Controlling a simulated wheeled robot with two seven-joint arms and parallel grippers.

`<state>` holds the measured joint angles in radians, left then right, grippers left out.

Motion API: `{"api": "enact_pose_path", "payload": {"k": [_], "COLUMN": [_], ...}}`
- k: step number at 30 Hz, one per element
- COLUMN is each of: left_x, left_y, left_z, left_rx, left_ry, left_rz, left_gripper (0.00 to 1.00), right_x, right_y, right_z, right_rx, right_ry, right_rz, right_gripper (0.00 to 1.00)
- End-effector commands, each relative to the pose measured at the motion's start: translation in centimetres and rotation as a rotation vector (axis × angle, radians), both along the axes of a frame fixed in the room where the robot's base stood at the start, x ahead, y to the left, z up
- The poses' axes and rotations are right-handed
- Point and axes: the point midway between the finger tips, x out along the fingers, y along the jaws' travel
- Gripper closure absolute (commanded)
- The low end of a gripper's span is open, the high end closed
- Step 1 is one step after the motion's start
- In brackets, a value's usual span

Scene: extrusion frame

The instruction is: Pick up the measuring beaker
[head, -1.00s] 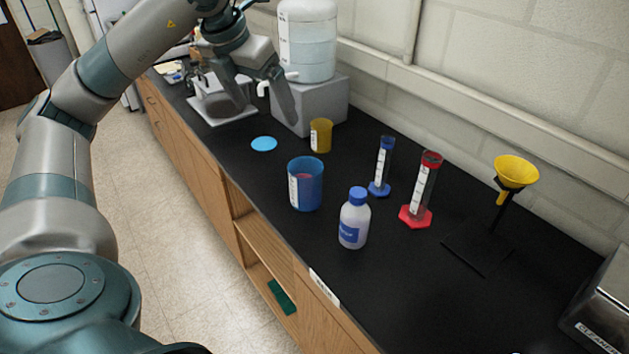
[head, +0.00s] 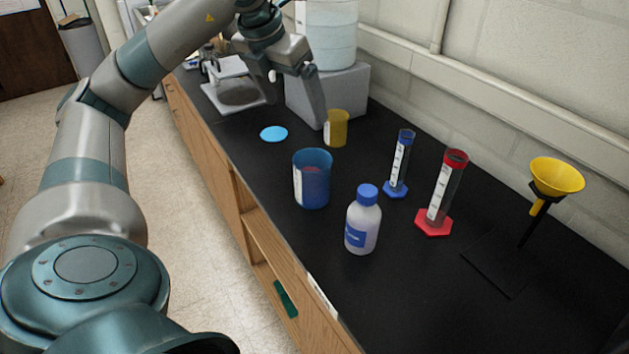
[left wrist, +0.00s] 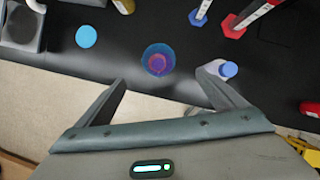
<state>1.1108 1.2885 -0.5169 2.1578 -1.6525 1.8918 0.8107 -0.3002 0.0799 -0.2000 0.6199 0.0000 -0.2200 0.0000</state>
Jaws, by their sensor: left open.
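A blue measuring beaker (head: 313,187) with a white label strip stands upright on the black bench, near its front edge. Something pinkish shows inside it. A smaller yellow beaker (head: 338,129) stands behind it. My left gripper (head: 293,110) is open and empty above the bench, beyond the blue beaker in the head view. In the left wrist view, the blue beaker (left wrist: 158,60) lies ahead of the open fingers (left wrist: 162,84), roughly centred between them and not touched. My right gripper is not in view.
A white bottle with a blue cap (head: 363,228) stands close to the beaker. Blue (head: 399,165) and red (head: 442,195) cylinders and a yellow funnel (head: 556,176) stand to the right. A light-blue disc (head: 273,134) lies flat. A water jug (head: 332,36) sits on a grey block (head: 350,92).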

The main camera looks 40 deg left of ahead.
Motion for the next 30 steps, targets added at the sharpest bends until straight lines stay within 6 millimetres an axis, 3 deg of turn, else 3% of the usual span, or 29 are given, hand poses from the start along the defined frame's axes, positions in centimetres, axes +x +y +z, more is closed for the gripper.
{"api": "enact_pose_path", "payload": {"k": [3, 9, 23, 30], "left_x": [0.0, 0.0, 0.0, 0.6], "left_y": [0.0, 0.0, 0.0, 0.1], "left_z": [-1.9, -3.2, -3.2, -4.8], "left_rx": [0.0, 0.0, 0.0, -0.001], "left_ry": [0.0, 0.0, 0.0, 0.004], "left_rz": [0.0, 0.0, 0.0, 0.001], "left_gripper": [0.09, 0.09, 0.09, 0.09], "right_x": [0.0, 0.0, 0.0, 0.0], "right_y": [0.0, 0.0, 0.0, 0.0], "right_z": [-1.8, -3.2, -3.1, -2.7], "right_rx": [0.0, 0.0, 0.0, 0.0], "right_ry": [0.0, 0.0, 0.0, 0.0], "right_rz": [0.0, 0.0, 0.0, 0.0], "right_gripper": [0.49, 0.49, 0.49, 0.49]}}
